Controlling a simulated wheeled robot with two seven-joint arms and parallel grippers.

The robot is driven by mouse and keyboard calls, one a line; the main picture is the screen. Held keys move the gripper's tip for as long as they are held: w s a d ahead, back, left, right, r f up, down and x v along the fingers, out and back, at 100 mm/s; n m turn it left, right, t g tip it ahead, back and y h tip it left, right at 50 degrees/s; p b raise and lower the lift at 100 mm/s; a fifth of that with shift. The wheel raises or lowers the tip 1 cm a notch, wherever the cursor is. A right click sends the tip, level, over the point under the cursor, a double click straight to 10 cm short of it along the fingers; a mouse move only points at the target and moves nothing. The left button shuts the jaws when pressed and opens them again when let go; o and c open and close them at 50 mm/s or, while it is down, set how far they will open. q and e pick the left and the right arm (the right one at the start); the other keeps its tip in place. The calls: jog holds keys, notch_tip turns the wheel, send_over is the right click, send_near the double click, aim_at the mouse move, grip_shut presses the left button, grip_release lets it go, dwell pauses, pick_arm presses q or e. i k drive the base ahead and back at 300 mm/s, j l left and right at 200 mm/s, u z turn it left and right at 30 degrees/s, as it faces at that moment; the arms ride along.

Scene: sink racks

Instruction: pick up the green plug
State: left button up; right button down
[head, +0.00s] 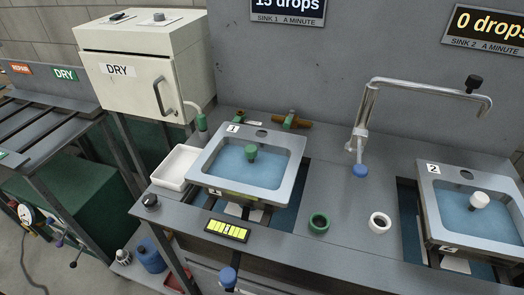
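A green plug (251,152), a small knob-like piece, is upright in the basin of sink 1 (212,172), over the blue basin floor. A separate green ring (319,222) lies on the counter to the right of and in front of sink 1. Neither of my grippers is in view.
Sink 2 (428,182) at the right holds a white plug (479,199). A white ring (379,222) lies on the counter. A tall metal faucet (366,115) stands between the sinks. A white tray (174,166) is left of sink 1, below a DRY cabinet (130,75).

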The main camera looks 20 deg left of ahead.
aim_at(251, 150)
jog(key=j+z, duration=0.3)
jog(key=j, duration=0.15)
jog(key=k+j+z, duration=0.15)
jog(key=j+z, duration=0.15)
jog(key=k+j+z, duration=0.15)
jog(key=j+z, duration=0.15)
jog(key=j, duration=0.2)
jog(key=k+j+z, duration=0.4)
jog(key=j+z, duration=0.2)
jog(key=j, duration=0.15)
